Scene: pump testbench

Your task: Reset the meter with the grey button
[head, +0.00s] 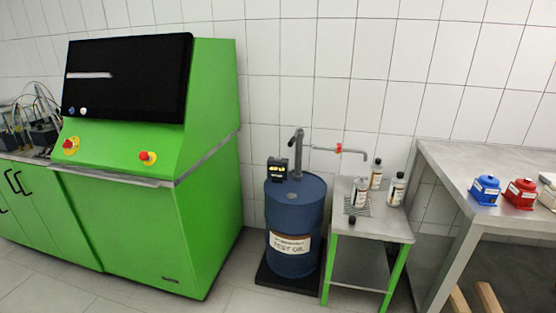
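A small black meter (278,168) with a yellowish display stands on top of the blue test oil drum (294,250), left of the pump's upright pipe. It is too small to make out its digits or a grey button on it. Neither of my grippers can be made out in the head view.
A green console (205,190) with a dark screen and two red buttons stands left. A small table (385,228) right of the drum holds several bottles beneath the pump spout (340,149). A grey bench (450,160) carries blue and red boxes. Tan bars show bottom right.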

